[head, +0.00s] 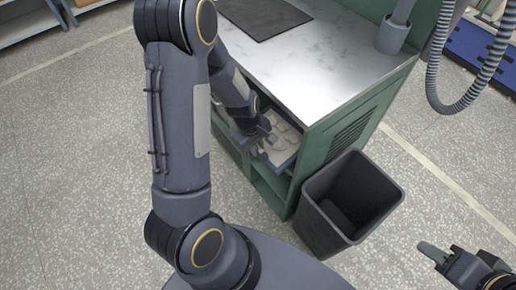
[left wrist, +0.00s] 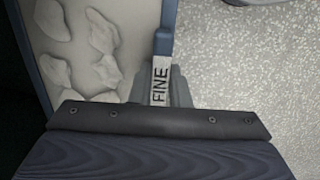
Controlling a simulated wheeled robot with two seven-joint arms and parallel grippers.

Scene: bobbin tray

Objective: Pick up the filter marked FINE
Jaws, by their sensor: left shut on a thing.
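The filter marked FINE (head: 284,152) is a flat panel with a blue-grey rim and a pale face with lumpy patches. In the head view it sits at the open front of the green cabinet, below the metal top. In the left wrist view the filter (left wrist: 82,45) fills the upper left, and its white label (left wrist: 160,82) reads FINE. My left gripper (head: 262,143) is shut on the filter's rim at the label; its fingers (left wrist: 168,92) partly hide that edge. My right gripper (head: 440,258) is at the lower right, away from the filter; its jaw opening is unclear.
The green cabinet (head: 345,125) has a metal top (head: 310,60) with a dark mat (head: 264,17). A dark open bin (head: 345,205) stands close to the cabinet's front right corner. A grey ribbed hose (head: 436,85) hangs at upper right. The speckled floor at left is clear.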

